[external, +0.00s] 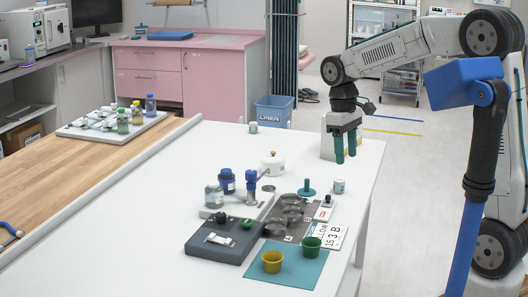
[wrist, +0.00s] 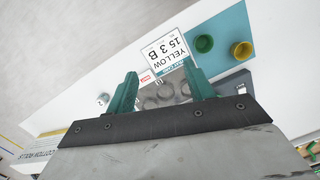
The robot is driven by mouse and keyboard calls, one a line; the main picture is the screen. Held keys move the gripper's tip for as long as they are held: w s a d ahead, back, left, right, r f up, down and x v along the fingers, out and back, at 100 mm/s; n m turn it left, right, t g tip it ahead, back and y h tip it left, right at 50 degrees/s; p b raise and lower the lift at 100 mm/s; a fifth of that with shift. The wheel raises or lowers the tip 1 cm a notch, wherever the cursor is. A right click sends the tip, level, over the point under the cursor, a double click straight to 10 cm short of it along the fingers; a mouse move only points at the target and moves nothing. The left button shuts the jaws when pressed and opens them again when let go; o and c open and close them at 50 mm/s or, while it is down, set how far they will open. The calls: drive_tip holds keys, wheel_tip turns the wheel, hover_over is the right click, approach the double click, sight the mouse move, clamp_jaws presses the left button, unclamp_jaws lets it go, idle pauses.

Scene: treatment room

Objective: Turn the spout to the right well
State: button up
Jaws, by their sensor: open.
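A blue upright fitting (external: 251,182) with a thin arm, which looks like the spout, stands on a pale base right of two bottles. I cannot tell surely which way its outlet points. A grey tray (external: 276,233) with several round dark wells (external: 292,205) lies just right of it; the wells also show partly in the wrist view (wrist: 160,96), between my fingers. The spout is not clear in the wrist view. My gripper (external: 345,155) is open and empty, fingers down, above the table's right part, behind and right of the wells and apart from the spout.
A yellow cup (external: 272,262) and green cup (external: 311,245) stand on a teal mat (external: 297,271). A lettered card (external: 331,236), teal knobbed piece (external: 307,188), small tin (external: 338,186) and white pot (external: 273,163) surround the wells. A dark block (external: 213,245) lies in front.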

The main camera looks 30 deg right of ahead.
drive_tip(key=w+a+f+n, duration=0.4)
drive_tip(key=w+a, duration=0.3)
drive_tip(key=w, duration=0.3)
drive_tip(key=w+a+f+n, duration=0.35)
drive_tip(key=w+a, duration=0.35)
drive_tip(key=w, duration=0.4)
wheel_tip(320, 180, up, 3)
drive_tip(key=n+t, duration=0.2)
drive_tip(key=n, duration=0.1)
hover_over(251, 171)
drive_tip(key=shift+a+r, duration=0.1)
drive_tip(key=shift+r, duration=0.05)
drive_tip(key=shift+s+f+n, duration=0.1)
drive_tip(key=shift+f+n, duration=0.25)
drive_tip(key=shift+n, duration=0.1)
wheel_tip(251, 171, down, 7)
drive_tip(key=shift+f, duration=0.15)
clamp_jaws()
